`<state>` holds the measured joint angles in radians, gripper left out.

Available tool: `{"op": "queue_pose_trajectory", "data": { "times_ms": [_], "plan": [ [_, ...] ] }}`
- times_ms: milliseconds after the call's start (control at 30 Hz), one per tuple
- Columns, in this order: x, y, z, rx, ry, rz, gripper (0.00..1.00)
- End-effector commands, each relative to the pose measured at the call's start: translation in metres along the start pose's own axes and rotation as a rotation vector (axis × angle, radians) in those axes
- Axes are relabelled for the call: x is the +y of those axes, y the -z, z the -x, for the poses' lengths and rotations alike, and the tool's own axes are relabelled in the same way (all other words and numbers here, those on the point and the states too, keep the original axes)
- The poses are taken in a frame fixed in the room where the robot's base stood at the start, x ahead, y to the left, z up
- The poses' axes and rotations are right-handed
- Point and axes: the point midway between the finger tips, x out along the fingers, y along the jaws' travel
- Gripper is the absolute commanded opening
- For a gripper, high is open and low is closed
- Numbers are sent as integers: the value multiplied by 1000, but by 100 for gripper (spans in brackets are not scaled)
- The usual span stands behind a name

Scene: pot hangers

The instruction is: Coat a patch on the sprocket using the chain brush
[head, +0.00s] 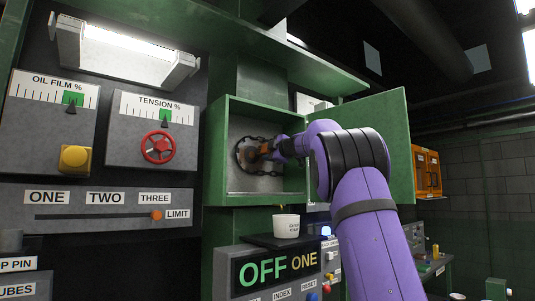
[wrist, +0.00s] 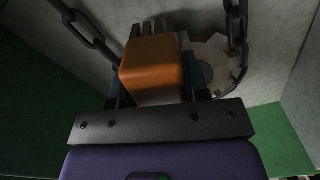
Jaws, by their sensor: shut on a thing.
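The sprocket (wrist: 218,60) is a pale toothed wheel on the back wall of the open green cabinet (head: 213,165). A dark chain (head: 240,152) loops around it and hangs on both sides in the wrist view (wrist: 92,36). My gripper (head: 270,148) is inside the cabinet, shut on the orange block-like handle of the chain brush (wrist: 152,68). The brush's dark bristles (wrist: 150,27) point toward the back wall, beside the sprocket's left edge. I cannot tell whether they touch it. My gripper also shows in the wrist view (wrist: 155,95). The brush partly hides the sprocket.
The cabinet door (head: 385,150) stands open to the right of my arm. A white cup (head: 286,226) stands on a ledge below the cabinet. A panel reads "OFF ONE" (head: 275,268). Oil film (head: 52,105) and tension gauges (head: 155,130), with a red handwheel (head: 158,146), are at left.

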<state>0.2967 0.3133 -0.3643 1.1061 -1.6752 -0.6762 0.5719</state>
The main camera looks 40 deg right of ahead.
Motion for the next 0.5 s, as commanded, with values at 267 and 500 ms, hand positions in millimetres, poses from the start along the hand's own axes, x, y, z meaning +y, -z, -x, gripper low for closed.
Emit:
{"op": "queue_pose_trajectory", "data": {
  "times_ms": [267,500],
  "plan": [
    [12,6,1,3,0,0,13],
    [10,17,0,4,0,0,13]
  ]
}}
